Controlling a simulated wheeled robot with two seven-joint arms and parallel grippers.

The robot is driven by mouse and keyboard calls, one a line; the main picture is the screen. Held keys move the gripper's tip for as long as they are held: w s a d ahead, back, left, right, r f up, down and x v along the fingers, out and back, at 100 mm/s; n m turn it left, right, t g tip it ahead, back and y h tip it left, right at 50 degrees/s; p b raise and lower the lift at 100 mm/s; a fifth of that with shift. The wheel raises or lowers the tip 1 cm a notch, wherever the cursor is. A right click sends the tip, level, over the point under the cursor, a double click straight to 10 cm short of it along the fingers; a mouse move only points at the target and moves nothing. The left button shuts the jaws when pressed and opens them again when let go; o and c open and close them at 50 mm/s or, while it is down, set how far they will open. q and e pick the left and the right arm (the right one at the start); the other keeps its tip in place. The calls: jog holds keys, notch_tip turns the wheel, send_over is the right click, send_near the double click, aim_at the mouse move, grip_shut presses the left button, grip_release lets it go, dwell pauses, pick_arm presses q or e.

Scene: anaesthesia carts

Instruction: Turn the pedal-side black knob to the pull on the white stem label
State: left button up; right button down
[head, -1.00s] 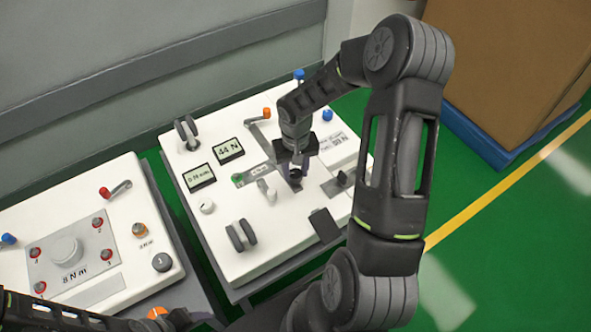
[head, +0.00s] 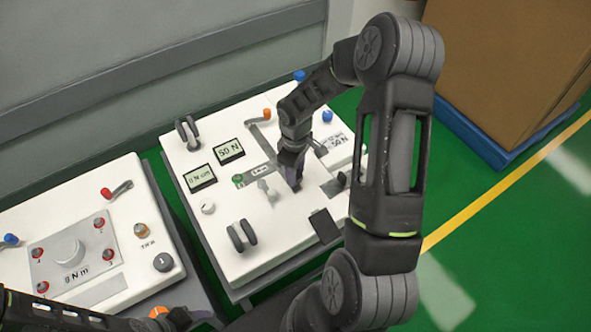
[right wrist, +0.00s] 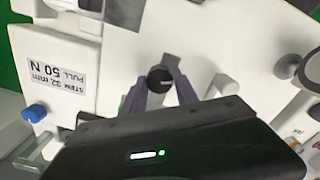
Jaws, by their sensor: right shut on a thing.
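My right gripper (head: 293,183) reaches down onto the white cart top. In the right wrist view its fingers (right wrist: 157,92) are shut on a round black knob (right wrist: 160,79) with a light pointer mark. The fingers mostly hide this knob in the head view. The white stem label (right wrist: 57,76) reads "STEM 32 mm PULL 50 N"; it also shows in the head view (head: 336,141). The upper display (head: 229,151) reads 50 N. A black pedal-like pad (head: 325,225) lies near the cart's front right edge. My left gripper is not in view; part of its arm shows at lower left.
A second display (head: 200,177), a white knob (head: 208,208), an orange-tipped lever (head: 266,114) and grey double discs (head: 241,235) stand around the gripper. Another white cart (head: 60,215) is at left. A box on a blue pallet (head: 505,145) is at upper right.

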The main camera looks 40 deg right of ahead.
jog(key=shift+n, duration=0.9)
jog(key=c, duration=0.9)
grip_release()
jog(key=shift+c, duration=0.2)
notch_tip(320, 180, up, 8)
jog(key=shift+f+p, duration=0.1)
jog(key=shift+p, duration=0.2)
